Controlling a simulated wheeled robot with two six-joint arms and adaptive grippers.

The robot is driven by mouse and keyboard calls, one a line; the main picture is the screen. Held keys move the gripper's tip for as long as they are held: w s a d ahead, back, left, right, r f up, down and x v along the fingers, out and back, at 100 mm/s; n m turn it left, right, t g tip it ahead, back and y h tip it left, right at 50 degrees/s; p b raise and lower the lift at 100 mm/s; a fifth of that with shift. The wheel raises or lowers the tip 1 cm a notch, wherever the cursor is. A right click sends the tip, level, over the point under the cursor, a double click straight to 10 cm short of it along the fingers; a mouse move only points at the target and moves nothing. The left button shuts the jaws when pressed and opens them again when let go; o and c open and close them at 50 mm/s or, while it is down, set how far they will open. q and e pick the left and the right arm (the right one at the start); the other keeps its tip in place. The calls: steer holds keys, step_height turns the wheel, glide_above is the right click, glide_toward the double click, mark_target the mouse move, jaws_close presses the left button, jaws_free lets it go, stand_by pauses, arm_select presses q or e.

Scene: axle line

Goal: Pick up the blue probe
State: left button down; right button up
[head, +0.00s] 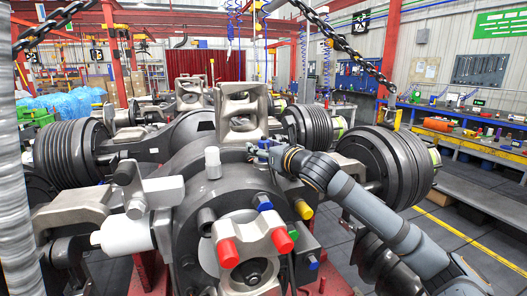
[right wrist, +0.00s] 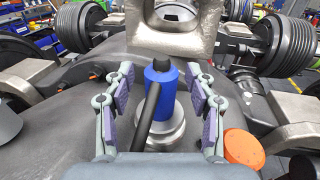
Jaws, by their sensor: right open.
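The blue probe (right wrist: 164,92) is a blue cylinder with a black top. In the right wrist view it stands upright on a round silver metal fitting (right wrist: 165,130), with a black rod or cable slanting down in front of it. My right gripper (right wrist: 160,84) is open, with one padded finger on each side of the probe and a visible gap to each. In the head view my right gripper (head: 262,153) is over the top of the axle housing (head: 230,180), and a small blue part of the probe (head: 263,143) shows at its fingers. My left gripper is not in view.
A metal bracket (head: 240,112) with a round opening stands just behind the probe. An orange cap (right wrist: 244,149) is right of the gripper in the wrist view. Red, blue and yellow caps (head: 228,253) sit on the near housing. Chains (head: 340,42) hang above.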

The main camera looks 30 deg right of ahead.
mark_target(264, 140)
steer(key=shift+s, duration=0.1)
steer(key=shift+c, duration=0.3)
jaws_close()
steer(key=shift+r, duration=0.55)
steer(key=r+p, duration=0.1)
steer(key=r, duration=0.2)
steer(key=shift+s, duration=0.2)
steer(key=s+a+r+b, duration=0.1)
steer(key=s+a+r, duration=0.1)
steer(key=s+r, duration=0.2)
steer(key=s+a+r+b, duration=0.1)
steer(key=s+a+r, duration=0.1)
steer(key=s+r, duration=0.3)
steer(key=s, duration=0.3)
steer(key=shift+s+a, duration=0.35)
